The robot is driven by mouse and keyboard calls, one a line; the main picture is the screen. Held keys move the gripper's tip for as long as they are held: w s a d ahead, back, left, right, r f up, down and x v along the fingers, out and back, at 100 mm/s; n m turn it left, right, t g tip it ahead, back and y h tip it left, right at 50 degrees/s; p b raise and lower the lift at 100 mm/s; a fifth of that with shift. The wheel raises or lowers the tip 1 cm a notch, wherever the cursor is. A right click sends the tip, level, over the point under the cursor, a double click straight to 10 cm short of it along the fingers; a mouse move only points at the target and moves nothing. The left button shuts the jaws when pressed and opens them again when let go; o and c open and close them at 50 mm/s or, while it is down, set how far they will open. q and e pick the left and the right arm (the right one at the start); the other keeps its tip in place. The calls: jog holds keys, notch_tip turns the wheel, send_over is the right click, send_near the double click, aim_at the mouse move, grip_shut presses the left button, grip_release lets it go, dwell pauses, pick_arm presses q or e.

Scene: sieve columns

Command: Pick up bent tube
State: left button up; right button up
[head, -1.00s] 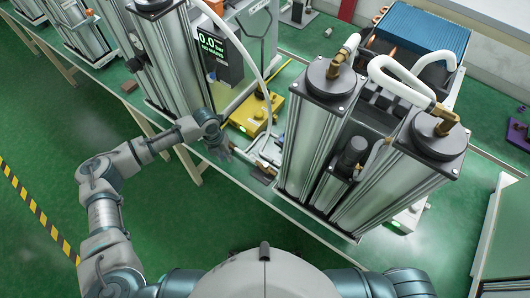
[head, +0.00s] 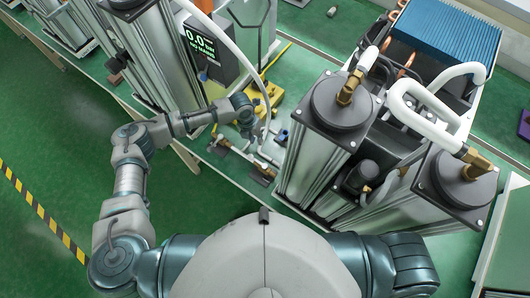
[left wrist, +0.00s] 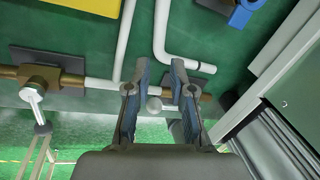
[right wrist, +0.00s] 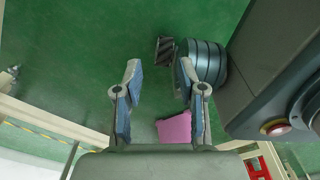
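A white bent tube (left wrist: 162,35) lies on the green tabletop in the left wrist view. It runs down from the top edge, then bends right to a dark-ringed end. My left gripper (left wrist: 159,68) is open, its fingertips just short of the bend and on either side of its upright run in the picture; nothing is clasped. In the head view my left gripper (head: 250,128) is over the table, left of the metal columns, and the tube cannot be made out clearly beneath it.
A brass fitting (left wrist: 40,77) with a white pipe lies beside the left gripper. Another straight white tube (left wrist: 126,38) lies left of the bent one. Metal columns (head: 335,135) with looping white hoses (head: 425,105) stand to the right. A yellow device (head: 267,95) is behind.

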pick_arm(q)
jog(key=shift+w+d+f, duration=0.1)
jog(key=shift+f, duration=0.3)
jog(key=f, duration=0.2)
jog(key=d+f, duration=0.1)
jog(key=f, duration=0.2)
jog(key=shift+a, duration=0.1)
grip_shut()
pick_arm(e)
jog(key=shift+w, duration=0.35)
